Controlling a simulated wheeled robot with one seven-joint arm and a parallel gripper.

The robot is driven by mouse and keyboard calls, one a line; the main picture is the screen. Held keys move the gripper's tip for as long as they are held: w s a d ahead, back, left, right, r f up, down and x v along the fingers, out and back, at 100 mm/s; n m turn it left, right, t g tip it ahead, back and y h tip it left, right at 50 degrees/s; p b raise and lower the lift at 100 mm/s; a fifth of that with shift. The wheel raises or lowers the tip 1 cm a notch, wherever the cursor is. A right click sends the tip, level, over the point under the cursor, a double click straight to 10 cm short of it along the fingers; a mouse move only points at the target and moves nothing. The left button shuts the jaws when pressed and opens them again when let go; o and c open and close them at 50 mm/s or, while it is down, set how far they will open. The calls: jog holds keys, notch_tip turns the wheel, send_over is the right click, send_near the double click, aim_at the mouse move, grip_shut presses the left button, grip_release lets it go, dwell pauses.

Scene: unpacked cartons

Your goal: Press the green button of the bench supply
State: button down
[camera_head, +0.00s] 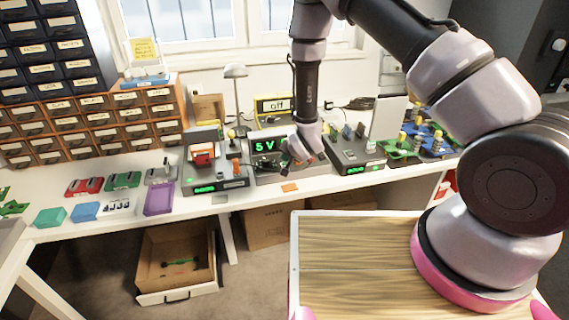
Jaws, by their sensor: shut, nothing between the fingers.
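The bench supply (262,163) seems to be the dark-fronted box in the middle of the workbench, with a lit green "5 V" display (264,146). My gripper (296,160) is at the right part of its front, overlapping it in the picture. The gripper is shut and holds nothing. The wrist and fingers cover part of the supply's panel, and I cannot make out the green button. I cannot tell whether the fingertips touch the panel.
Fixtures with green displays stand left (217,180) and right (355,155) of the supply. A box reading "off" (274,105) stands behind. Small trays, a purple bin (159,199) and drawer cabinets (90,125) are further left.

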jog(key=shift+f, duration=0.1)
dwell(0.6)
jog(key=shift+f, duration=0.35)
dwell(0.4)
jog(key=shift+r, duration=0.45)
jog(key=shift+r, duration=0.1)
jog(key=shift+r, duration=2.95)
